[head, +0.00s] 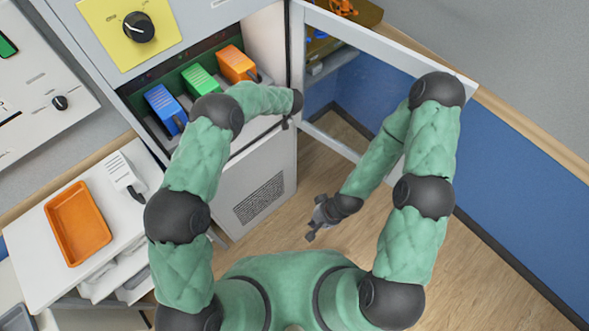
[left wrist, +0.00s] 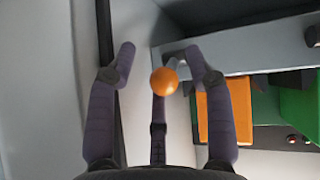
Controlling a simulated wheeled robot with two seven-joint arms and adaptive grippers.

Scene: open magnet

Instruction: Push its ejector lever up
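In the head view an orange module (head: 236,64), a green module (head: 200,82) and a blue module (head: 165,108) sit in the cabinet's slot bay. A dark lever-like part (head: 255,76) shows at the orange module's front. In the left wrist view an orange ball-shaped knob (left wrist: 164,81) lies between the fingers of my left gripper (left wrist: 160,62); the fingers are spread and apart from it. An orange block (left wrist: 225,112) shows to the right, behind a finger. Whether the knob belongs to the lever is unclear. My right gripper (head: 318,222) is open and empty above the floor.
The cabinet door (head: 390,45) stands open at the right. A white side table (head: 40,285) holds an orange tray (head: 78,222) and a white module (head: 122,172). A yellow panel with a black dial (head: 138,26) is above the bay. The floor (head: 300,180) is clear.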

